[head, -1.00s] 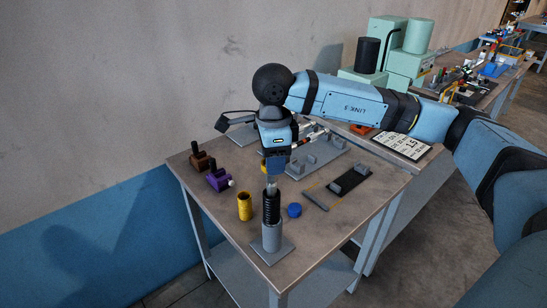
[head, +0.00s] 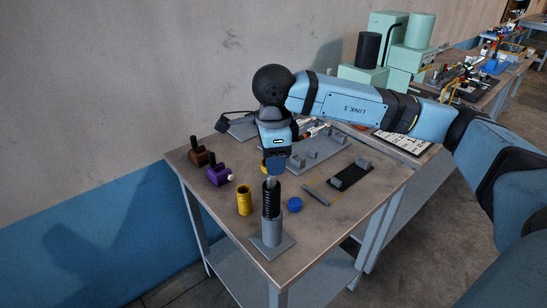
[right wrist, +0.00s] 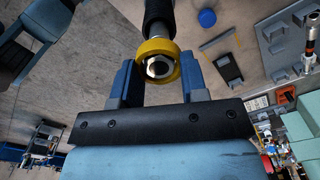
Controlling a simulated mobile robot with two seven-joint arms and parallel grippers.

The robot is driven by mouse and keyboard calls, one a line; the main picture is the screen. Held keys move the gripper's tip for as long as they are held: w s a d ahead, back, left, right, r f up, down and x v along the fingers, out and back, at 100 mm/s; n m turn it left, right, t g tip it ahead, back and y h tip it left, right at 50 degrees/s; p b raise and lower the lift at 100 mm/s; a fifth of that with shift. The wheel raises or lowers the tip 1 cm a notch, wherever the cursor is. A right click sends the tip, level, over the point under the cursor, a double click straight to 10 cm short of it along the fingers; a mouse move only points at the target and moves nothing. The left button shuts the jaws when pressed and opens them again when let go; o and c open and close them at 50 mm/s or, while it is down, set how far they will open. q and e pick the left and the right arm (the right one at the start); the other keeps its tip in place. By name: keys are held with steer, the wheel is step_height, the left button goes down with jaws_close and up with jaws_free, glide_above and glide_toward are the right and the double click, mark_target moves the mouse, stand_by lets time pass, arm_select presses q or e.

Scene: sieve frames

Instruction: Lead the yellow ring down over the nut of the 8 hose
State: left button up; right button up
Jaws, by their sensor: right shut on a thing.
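My right gripper (head: 273,169) is shut on the yellow ring (right wrist: 158,46), which sits between its two fingers (right wrist: 156,88). The ring also shows as a small yellow patch in the head view (head: 264,167). A black hose (head: 271,200) stands upright in a grey holder (head: 268,236) on the table. Its silver nut (head: 270,182) shows just under the gripper. In the right wrist view the nut (right wrist: 157,68) shows through the ring's opening, a little low of its middle. I cannot tell how far the ring encircles the nut. My left gripper is not in view.
A ribbed yellow cylinder (head: 244,201) stands left of the hose, and a blue cap (head: 294,204) lies to its right. Grey fixtures (head: 350,176) fill the back right. The table's front edge is close.

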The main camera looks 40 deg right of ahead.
steer(key=shift+f, duration=0.3)
steer(key=o, duration=1)
step_height(320, 180, up, 14)
steer(key=shift+f+b, duration=0.1)
steer(key=shift+b, duration=0.45)
